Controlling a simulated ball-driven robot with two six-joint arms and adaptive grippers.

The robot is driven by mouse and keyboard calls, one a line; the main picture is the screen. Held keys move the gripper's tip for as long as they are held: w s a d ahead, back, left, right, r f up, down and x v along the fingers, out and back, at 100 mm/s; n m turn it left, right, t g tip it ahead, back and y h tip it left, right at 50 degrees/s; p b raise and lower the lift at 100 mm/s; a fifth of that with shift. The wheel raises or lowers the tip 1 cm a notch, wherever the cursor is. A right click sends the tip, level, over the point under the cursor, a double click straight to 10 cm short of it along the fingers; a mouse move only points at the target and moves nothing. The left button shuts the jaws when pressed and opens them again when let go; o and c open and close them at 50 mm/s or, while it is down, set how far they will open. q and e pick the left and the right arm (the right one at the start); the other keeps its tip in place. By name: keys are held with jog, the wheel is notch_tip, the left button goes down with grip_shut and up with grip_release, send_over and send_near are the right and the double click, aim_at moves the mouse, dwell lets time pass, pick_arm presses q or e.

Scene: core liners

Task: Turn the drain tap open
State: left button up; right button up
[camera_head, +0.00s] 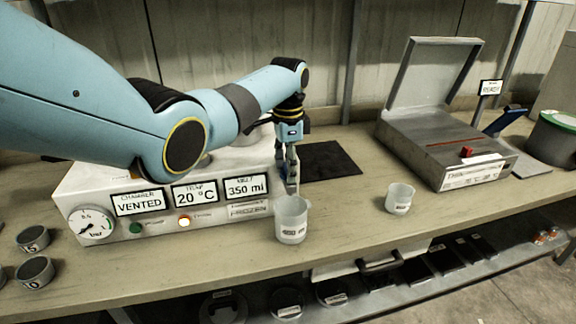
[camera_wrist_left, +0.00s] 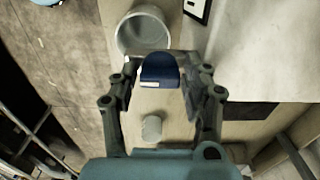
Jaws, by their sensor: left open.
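The drain tap's blue handle (camera_wrist_left: 159,71) shows in the left wrist view between the two fingers of my left gripper (camera_wrist_left: 163,84). The fingers stand open on both sides of it; I cannot tell whether either one touches it. In the head view my left gripper (camera_head: 290,178) points down at the right end of the white chamber unit (camera_head: 85,185), and the tap is mostly hidden behind it. A clear beaker (camera_head: 292,222) stands on the bench just below the gripper; it also shows in the left wrist view (camera_wrist_left: 142,34). My right gripper is out of view.
A smaller cup (camera_head: 399,198) stands to the right on the bench (camera_head: 345,215). A dark mat (camera_head: 330,160) lies behind the gripper. A grey box with a raised lid (camera_head: 435,72) stands at the right. Two round pieces (camera_head: 34,271) lie at the left front.

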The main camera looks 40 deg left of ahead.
pick_arm(q)
jog(key=c, duration=0.9)
jog(key=shift+n, duration=0.3)
jog(key=shift+r+n+p, duration=0.1)
jog(key=shift+n+p, duration=0.95)
jog(key=shift+n, duration=0.15)
jog(key=n+p, duration=0.2)
jog(key=n, duration=0.2)
jog(key=shift+n, duration=0.3)
jog(key=n, duration=0.4)
jog(key=shift+n, duration=0.3)
jog(key=n, duration=0.5)
jog(key=shift+n, duration=0.6)
